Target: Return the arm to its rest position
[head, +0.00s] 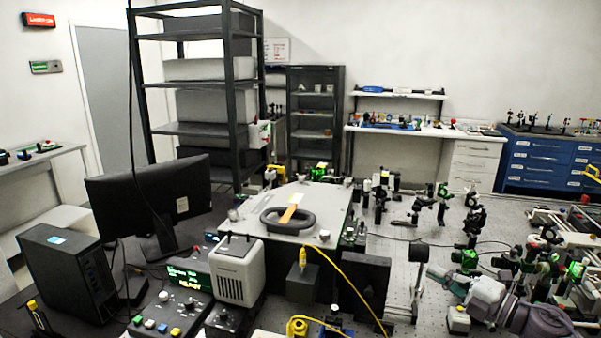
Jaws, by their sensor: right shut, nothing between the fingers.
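My right arm comes in at the lower right, low over the optical table (385,262). Whether the gripper touches anything there I cannot tell. My left gripper is not in view.
A flat grey instrument (300,208) with a black ring handle and an orange strip stands mid-table. A yellow cable (350,283) loops in front. A monitor (150,200) and a controller (185,285) stand left.

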